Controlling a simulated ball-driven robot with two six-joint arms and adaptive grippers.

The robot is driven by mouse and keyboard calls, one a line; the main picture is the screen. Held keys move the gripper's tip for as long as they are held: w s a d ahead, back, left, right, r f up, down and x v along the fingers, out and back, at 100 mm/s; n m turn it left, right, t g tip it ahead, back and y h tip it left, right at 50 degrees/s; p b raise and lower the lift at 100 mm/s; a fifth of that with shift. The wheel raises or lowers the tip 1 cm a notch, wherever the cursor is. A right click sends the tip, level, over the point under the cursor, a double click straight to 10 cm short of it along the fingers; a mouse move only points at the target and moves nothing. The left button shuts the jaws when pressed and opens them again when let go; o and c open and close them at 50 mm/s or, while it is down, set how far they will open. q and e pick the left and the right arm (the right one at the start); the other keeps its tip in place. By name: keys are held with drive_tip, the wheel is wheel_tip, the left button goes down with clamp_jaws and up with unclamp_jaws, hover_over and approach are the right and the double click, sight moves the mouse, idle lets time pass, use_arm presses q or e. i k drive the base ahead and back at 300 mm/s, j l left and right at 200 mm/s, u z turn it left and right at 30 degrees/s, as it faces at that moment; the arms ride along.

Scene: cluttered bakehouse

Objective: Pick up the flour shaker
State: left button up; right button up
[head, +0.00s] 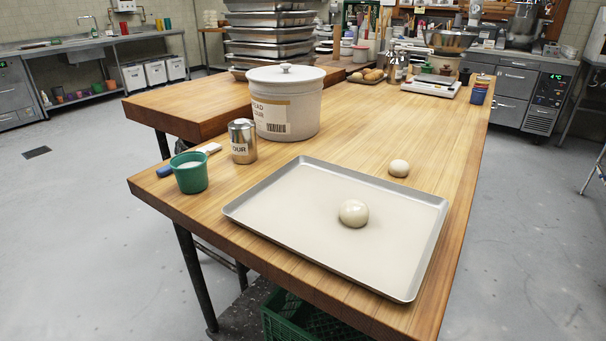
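The flour shaker (242,141) is a small metal can with a label that reads "OUR" in the part I can see. It stands upright on the wooden table (330,140), in front of a large white lidded crock (287,103) marked as flour. A green cup (189,173) with white contents stands to its front left. Neither of my grippers shows in the head view.
A metal tray (290,205) with a dough ball (353,213) covers the table's front. Another dough ball (399,168) lies behind it. Stacked trays (270,35) stand behind the crock. Bare wood lies right of the shaker.

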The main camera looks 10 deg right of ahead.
sight(242, 131)
drive_tip(key=i+j+z, duration=0.1)
drive_tip(key=j, duration=0.35)
drive_tip(key=i+j+z, duration=0.15)
drive_tip(key=j, duration=0.35)
drive_tip(key=i+j+z, duration=0.1)
drive_tip(key=j, duration=0.35)
